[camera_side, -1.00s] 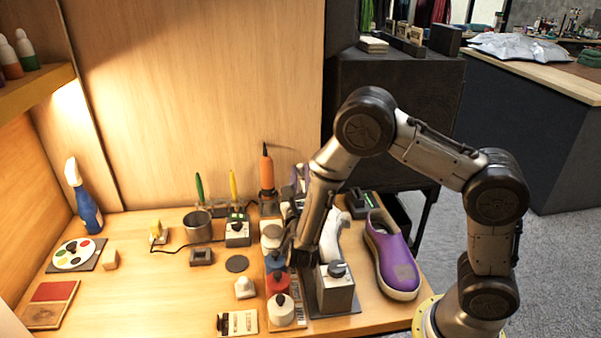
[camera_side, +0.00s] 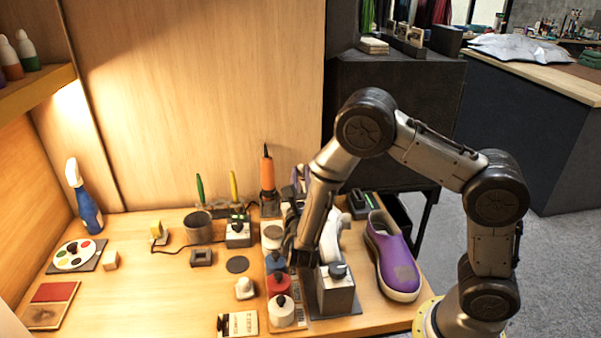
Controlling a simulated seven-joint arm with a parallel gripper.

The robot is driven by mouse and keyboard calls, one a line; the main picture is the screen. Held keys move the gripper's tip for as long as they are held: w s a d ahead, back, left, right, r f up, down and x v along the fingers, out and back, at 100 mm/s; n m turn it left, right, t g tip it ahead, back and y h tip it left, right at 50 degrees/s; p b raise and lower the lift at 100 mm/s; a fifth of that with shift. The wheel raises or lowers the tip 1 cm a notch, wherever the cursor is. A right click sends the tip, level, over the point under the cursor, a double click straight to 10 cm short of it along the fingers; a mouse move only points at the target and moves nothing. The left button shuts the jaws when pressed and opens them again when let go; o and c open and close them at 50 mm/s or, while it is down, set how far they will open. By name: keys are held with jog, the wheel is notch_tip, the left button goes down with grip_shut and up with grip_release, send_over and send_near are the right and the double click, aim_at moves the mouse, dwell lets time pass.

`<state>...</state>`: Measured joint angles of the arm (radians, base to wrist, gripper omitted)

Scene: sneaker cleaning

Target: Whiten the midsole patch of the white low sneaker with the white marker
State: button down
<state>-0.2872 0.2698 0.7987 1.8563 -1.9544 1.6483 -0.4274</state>
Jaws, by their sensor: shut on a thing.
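A white low shoe (camera_side: 331,238), which I take to be the sneaker, stands behind my forearm and is mostly covered by it. Its midsole patch cannot be made out. My gripper (camera_side: 299,258) points down just left of the shoe, close to the jars. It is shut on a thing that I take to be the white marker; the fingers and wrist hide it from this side. I cannot tell whether the held thing touches the shoe.
A grey block with a knob (camera_side: 336,288) stands in front of the white shoe. A purple shoe (camera_side: 392,258) is to the right. Jars with red (camera_side: 279,284) and white (camera_side: 281,310) bodies line up left of the block. An orange tool (camera_side: 267,172) stands behind.

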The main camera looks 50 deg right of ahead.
jog(key=shift+w+d+f, duration=0.1)
jog(key=shift+w+d, duration=0.65)
jog(key=shift+w, duration=0.05)
jog(key=shift+r, duration=0.95)
dwell(0.5)
jog(key=shift+s+d+v, duration=0.1)
jog(key=shift+s+v, duration=0.05)
jog(key=shift+v, duration=0.85)
jog(key=shift+s+d+v, duration=0.1)
jog(key=shift+d+v, duration=0.05)
jog(key=shift+v, duration=0.85)
jog(key=shift+a+f, duration=0.1)
jog(key=shift+f, duration=0.4)
jog(key=shift+s+a, duration=0.1)
